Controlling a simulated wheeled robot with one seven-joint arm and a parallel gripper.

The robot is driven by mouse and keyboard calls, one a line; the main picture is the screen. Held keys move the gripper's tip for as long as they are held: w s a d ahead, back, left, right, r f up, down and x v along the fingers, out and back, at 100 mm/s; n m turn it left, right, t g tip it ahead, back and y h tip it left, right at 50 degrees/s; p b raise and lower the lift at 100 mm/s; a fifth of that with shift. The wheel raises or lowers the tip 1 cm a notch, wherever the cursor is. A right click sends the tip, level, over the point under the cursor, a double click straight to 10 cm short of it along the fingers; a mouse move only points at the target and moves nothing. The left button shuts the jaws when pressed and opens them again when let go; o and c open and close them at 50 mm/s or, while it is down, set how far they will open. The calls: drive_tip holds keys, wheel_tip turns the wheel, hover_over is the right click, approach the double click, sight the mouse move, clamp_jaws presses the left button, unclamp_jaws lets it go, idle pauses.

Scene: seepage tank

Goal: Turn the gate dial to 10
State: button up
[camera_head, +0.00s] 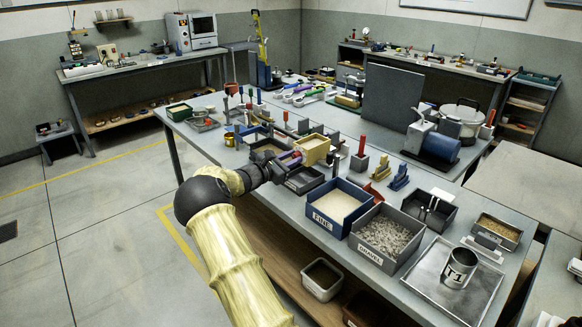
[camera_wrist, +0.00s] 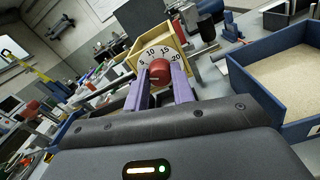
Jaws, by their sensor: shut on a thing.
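The seepage tank (camera_head: 314,144) is a pale wooden box on the long table, and it also shows in the wrist view (camera_wrist: 146,39). On its front is a white gate dial (camera_wrist: 152,52) marked 5, 10, 15 and 20. A red knob (camera_wrist: 160,72) sits at the middle of the dial. My gripper (camera_wrist: 161,82) has purple fingers, one on each side of the red knob, and is shut on it. The knob's pointer is not clear, so I cannot tell which number it is at. In the head view my gripper (camera_head: 288,158) reaches the tank's near face.
A blue bin marked FINE (camera_head: 325,222) and a dark bin marked GRAVEL (camera_head: 368,262) stand right of the tank. A dark tray (camera_head: 304,187) lies just in front. Small tools and blocks crowd the table to the left.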

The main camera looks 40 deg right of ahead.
drive_tip(key=shift+f+m+b, duration=0.2)
drive_tip(key=shift+m+b, duration=5.7)
drive_tip(key=shift+b, duration=1.85)
drive_tip(key=o, duration=1)
drive_tip(key=shift+r, duration=0.1)
drive_tip(key=a, duration=0.5)
drive_tip(key=s+a, duration=0.1)
drive_tip(key=a, duration=0.5)
drive_tip(key=a+p, duration=0.1)
drive_tip(key=a, duration=0.5)
drive_tip(key=shift+s+a, duration=0.2)
drive_tip(key=shift+s, duration=0.05)
